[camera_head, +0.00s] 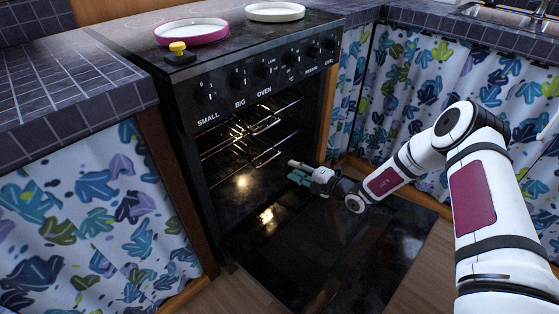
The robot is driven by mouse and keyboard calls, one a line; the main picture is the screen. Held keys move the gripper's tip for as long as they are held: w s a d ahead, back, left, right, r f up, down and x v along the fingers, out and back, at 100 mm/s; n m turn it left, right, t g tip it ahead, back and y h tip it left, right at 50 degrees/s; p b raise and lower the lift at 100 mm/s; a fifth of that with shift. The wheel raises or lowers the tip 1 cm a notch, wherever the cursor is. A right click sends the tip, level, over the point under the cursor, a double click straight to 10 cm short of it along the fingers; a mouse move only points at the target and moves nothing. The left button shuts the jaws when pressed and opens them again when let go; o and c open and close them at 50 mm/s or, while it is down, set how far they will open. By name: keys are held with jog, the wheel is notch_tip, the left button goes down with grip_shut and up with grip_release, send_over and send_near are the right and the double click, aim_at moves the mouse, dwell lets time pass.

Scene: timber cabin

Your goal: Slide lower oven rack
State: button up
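The black oven (180,110) stands with its door (350,245) folded down flat in front. Wire racks show inside the dark cavity. The lower rack (266,158) sits inside below the upper rack (268,124); much of both is dark and hard to make out. My gripper (291,170) is in front of the oven opening, above the open door and to the right of the lower rack. Its fingers point left and look apart, with nothing seen between them. I cannot tell whether a finger touches the rack.
A pink-rimmed dish (192,31), a white dish (275,12) and a small yellow-topped item (178,49) are on the stove top. Tiled counters with patterned curtains (90,215) flank the oven. The wooden floor (425,275) is clear beside the door.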

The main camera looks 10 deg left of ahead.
aim_at(270, 159)
jog(key=shift+m, duration=0.3)
jog(key=b+x, duration=0.1)
jog(key=x, duration=0.3)
jog(key=b+x, duration=0.2)
jog(key=x, duration=0.3)
jog(key=f+b+x, duration=0.1)
jog(key=b+x, duration=0.1)
jog(key=x, duration=0.2)
jog(key=shift+w+f, duration=0.15)
jog(key=shift+w, duration=0.35)
grip_shut()
